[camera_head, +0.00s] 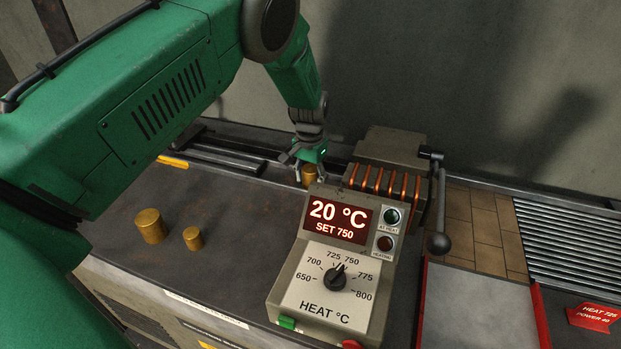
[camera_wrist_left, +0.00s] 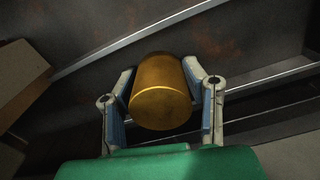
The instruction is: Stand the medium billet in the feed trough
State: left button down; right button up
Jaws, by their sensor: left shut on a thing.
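The medium billet, a brass-coloured cylinder (camera_head: 309,174), is between the fingers of my left gripper (camera_head: 307,172), partly hidden behind the control box. In the left wrist view the billet (camera_wrist_left: 160,95) sits between both finger pads of my gripper (camera_wrist_left: 162,90), its round end face toward the camera. The feed trough appears to be the dark railed channel (camera_head: 225,158) along the back of the bench, leading toward the coil. The gripper is near its right end. In the wrist view metal rails (camera_wrist_left: 270,90) run behind the billet. I cannot tell whether the billet touches the trough.
A larger billet (camera_head: 151,226) and a smaller one (camera_head: 193,238) stand on the bench (camera_head: 245,215) at left. The control box (camera_head: 335,265) reads 20 °C, set 750. The coil heater (camera_head: 385,180) and a black-knobbed lever (camera_head: 438,205) stand right of the gripper.

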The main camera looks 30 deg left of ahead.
aim_at(310, 169)
pick_arm(q)
jog(key=c, duration=0.9)
grip_release()
notch_tip(310, 169, up, 12)
jog(key=shift+r+b, duration=0.1)
jog(key=shift+b, duration=0.2)
